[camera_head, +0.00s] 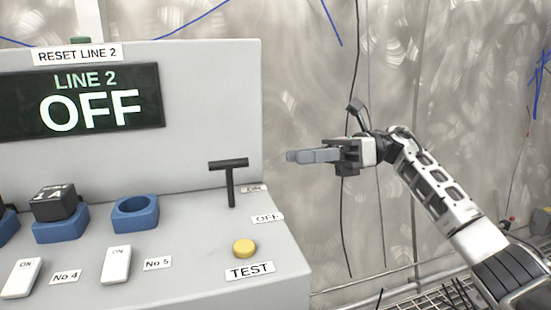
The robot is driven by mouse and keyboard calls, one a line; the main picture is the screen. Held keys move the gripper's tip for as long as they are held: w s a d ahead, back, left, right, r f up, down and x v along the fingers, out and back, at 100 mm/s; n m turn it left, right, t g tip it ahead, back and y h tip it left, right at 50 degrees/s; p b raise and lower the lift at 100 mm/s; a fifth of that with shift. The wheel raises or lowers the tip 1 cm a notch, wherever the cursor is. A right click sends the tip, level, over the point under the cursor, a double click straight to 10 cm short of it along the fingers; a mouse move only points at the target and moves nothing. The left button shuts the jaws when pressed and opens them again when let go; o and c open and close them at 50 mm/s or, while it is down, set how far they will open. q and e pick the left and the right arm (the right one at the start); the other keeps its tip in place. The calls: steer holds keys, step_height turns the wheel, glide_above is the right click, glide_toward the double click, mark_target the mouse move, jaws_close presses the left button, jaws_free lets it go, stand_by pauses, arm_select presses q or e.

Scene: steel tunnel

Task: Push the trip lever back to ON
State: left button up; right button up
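The trip lever (231,181) is a black T-shaped handle standing up from the right part of the grey console. Its stem foot is left of a small label (253,188), hard to read at this angle, and an OFF label (267,218) nearer me. The display (80,101) reads "LINE 2 OFF". My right gripper (292,156) is in the air right of the lever, apart from it, with its fingers pointing left. The fingers look closed together with nothing between them. My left gripper is not in view.
A yellow TEST button (244,248) sits in front of the lever. White switches (117,264), an empty blue ring socket (135,214) and a black block (55,203) in a blue socket are to the left. The console's upright panel (205,115) rises behind. Cables hang on the metal wall.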

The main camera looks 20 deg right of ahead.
steer(key=shift+d, duration=0.8)
